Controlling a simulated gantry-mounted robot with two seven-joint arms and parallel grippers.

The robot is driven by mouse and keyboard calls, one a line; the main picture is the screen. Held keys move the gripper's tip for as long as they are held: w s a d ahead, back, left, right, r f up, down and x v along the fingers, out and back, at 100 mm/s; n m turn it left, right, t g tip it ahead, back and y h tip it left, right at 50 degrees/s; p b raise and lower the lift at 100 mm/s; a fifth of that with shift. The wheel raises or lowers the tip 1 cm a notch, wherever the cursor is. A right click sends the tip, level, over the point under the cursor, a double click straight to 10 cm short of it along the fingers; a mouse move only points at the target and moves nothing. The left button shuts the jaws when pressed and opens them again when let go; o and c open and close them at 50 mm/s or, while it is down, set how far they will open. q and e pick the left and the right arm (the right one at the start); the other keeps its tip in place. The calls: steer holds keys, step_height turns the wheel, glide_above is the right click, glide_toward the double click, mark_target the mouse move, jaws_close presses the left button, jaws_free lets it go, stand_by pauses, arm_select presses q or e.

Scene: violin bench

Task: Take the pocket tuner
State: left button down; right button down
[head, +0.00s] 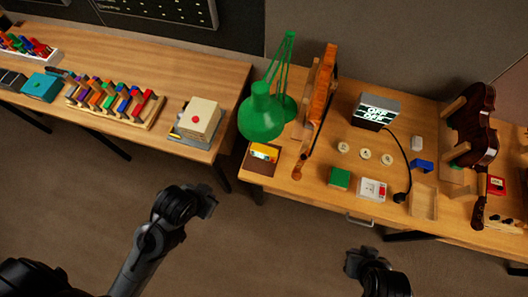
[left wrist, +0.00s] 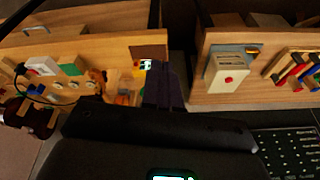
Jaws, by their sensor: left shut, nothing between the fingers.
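A small yellow device with a pale display, which looks like the pocket tuner (head: 263,152), lies on a brown mat (head: 259,167) at the front left corner of the right bench. It also shows in the left wrist view (left wrist: 146,64), partly hidden by my fingers. My left gripper (head: 208,203) is over the floor in front of the gap between the benches, apart from the tuner. Its dark fingers are together and empty in the left wrist view (left wrist: 163,85). My right gripper (head: 356,262) is over the floor, in front of the right bench; its jaws are not clear.
A green lamp (head: 262,112) stands just behind the tuner, and an upright wooden piece (head: 318,95) rises to its right. A green block (head: 339,179) and a white-and-red item (head: 372,189) lie farther right. The left bench holds a cream box (head: 199,118).

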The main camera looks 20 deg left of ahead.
arm_select(q)
steer(key=c, duration=1.8)
jaws_free()
steer(key=shift+d, duration=0.15)
steer(key=shift+c, duration=0.2)
steer(key=o, duration=0.7)
steer(key=shift+d, duration=0.1)
steer(key=o, duration=0.7)
steer(key=shift+c, duration=0.2)
